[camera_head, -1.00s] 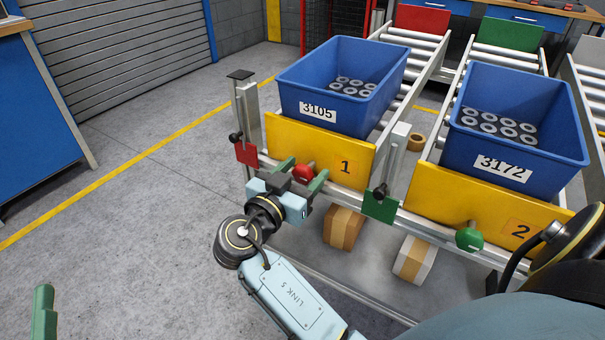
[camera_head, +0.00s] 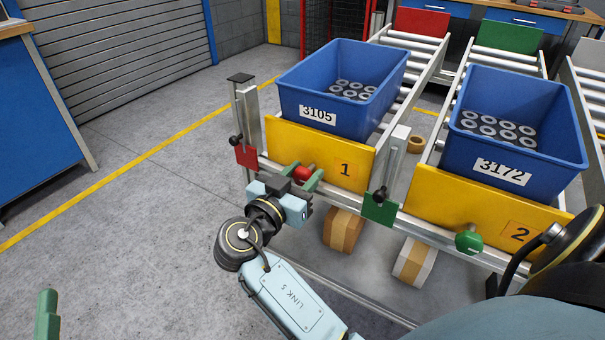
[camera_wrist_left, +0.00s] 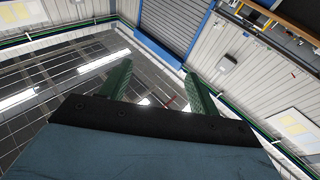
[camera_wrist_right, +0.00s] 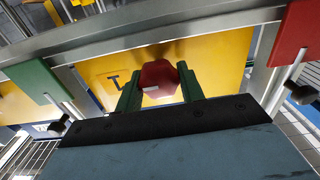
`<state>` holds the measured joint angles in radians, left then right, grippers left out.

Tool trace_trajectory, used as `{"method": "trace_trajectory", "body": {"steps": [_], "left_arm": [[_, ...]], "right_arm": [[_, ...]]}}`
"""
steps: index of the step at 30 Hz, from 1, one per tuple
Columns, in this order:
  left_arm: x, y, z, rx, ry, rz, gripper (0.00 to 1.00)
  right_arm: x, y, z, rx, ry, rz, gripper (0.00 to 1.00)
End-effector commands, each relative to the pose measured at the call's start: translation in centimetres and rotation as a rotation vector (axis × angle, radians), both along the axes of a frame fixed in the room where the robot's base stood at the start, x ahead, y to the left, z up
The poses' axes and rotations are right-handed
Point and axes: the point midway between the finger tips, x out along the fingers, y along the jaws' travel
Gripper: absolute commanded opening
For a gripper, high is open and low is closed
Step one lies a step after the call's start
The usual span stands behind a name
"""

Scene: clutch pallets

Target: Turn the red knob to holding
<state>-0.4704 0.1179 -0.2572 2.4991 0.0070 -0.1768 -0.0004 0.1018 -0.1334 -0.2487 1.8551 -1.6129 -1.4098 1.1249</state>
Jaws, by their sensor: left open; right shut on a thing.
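The red knob (camera_head: 302,174) sits on the front rail of lane 1, below the yellow plate (camera_head: 335,165) marked 1. My right gripper (camera_head: 305,177) has its green fingers on either side of the knob and is shut on it. In the right wrist view the knob (camera_wrist_right: 158,82) is a red faceted piece with a small white mark, between the fingers (camera_wrist_right: 160,88). My left gripper (camera_wrist_left: 158,85) is open and empty in its wrist view, away from the lanes; one green finger shows at the lower left of the head view (camera_head: 46,315).
A blue bin (camera_head: 335,112) labelled 3105 stands behind the plate on lane 1. Bin 3172 (camera_head: 510,160) stands on lane 2, with a green knob (camera_head: 468,241) in front. Cardboard boxes (camera_head: 343,230) lie beneath. The floor to the left is clear.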

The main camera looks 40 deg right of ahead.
Motion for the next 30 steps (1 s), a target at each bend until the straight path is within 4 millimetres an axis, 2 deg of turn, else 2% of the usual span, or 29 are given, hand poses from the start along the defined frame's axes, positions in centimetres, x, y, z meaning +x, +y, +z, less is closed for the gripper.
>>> {"method": "trace_trajectory", "body": {"steps": [5,11,21,30], "left_arm": [[0.4,0.4,-2.4,0.046,0.149,0.010,0.62],[0.2,1.2,-6.5,0.122,0.396,0.029,0.62],[-3.1,3.6,-13.2,0.240,0.836,0.060,0.62],[-6.3,5.2,-16.2,0.300,1.080,0.078,0.62]], "right_arm": [[0.0,0.1,0.1,-0.029,0.077,0.001,0.00],[0.0,0.1,0.1,-0.083,0.207,0.000,0.00],[0.1,0.1,0.0,-0.170,0.416,0.001,0.00],[0.2,0.1,-0.1,-0.214,0.523,0.001,0.00]]}}
